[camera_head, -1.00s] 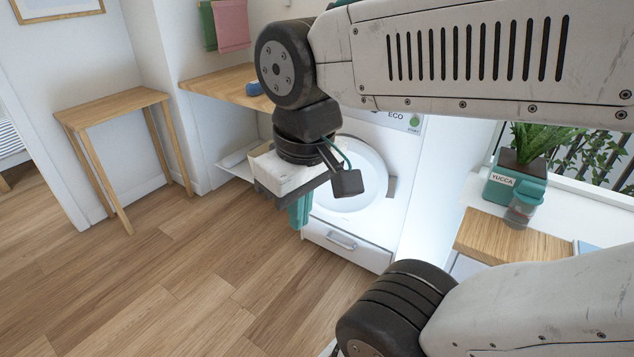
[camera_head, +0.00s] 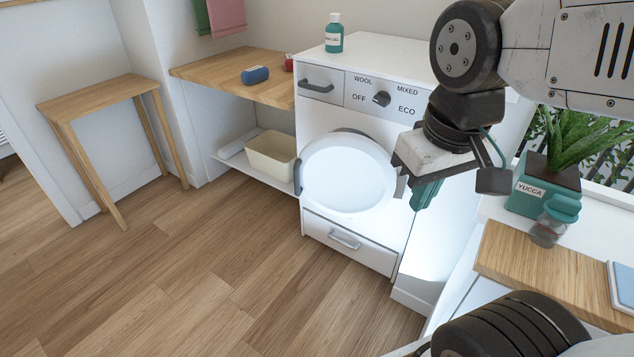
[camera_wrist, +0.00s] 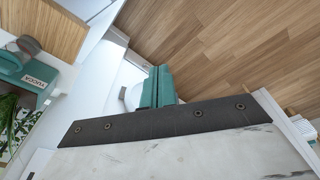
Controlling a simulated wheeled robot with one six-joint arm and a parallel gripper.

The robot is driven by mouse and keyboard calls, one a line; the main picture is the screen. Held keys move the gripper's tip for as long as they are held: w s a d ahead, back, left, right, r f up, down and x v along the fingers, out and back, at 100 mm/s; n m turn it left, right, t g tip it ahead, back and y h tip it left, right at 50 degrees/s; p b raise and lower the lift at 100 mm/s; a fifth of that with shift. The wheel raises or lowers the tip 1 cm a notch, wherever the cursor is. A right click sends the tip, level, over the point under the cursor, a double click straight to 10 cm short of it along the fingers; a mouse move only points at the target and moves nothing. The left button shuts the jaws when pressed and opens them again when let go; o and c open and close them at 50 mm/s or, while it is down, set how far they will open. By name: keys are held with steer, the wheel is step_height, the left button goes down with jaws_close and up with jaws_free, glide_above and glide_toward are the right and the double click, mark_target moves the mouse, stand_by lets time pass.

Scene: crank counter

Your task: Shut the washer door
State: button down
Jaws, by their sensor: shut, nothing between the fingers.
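The white washer (camera_head: 330,228) stands against the back wall in the head view. Its round white door (camera_head: 348,178) lies close to the front, with a dark crescent showing above its top edge. I cannot tell whether it is fully shut or slightly ajar. A dark handle-like piece is at its left and a grey piece at its right. My gripper (camera_head: 424,194) is shut and empty, its teal fingers to the right of the door in this view. In the wrist view, the closed fingers (camera_wrist: 158,88) show with a white rounded piece partly hidden behind them.
A wooden counter (camera_head: 215,75) with a blue item (camera_head: 255,75) adjoins the washer's left; a cream bin (camera_head: 270,155) sits below it. A teal bottle (camera_head: 334,34) stands on top. A yucca pot (camera_head: 545,190) and wooden board (camera_head: 540,268) are at right. The floor in front is clear.

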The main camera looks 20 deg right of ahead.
steer(key=w+d+f+n+t, duration=0.25)
steer(key=w+f+n, duration=0.2)
steer(key=w, duration=0.95)
steer(key=w+d+f+n+t, duration=0.1)
steer(key=w+f+n+t, duration=0.3)
steer(key=w, duration=1)
steer(key=w+d+f+n+t, duration=0.1)
steer(key=w+f+n+t, duration=0.3)
steer(key=w, duration=1)
steer(key=w+a+f+n+t+y, duration=0.1)
steer(key=w+f+n+y, duration=0.4)
steer(key=f, duration=1.1)
step_height(320, 180, down, 15)
steer(key=s+a+n+t+y, duration=0.1)
steer(key=a+n+t+y, duration=0.1)
steer(key=n+t, duration=0.25)
steer(key=w+a+g, duration=0.1)
steer(key=w+a, duration=0.1)
steer(key=w, duration=1)
steer(key=shift+w+a, duration=0.35)
steer(key=shift+w, duration=0.05)
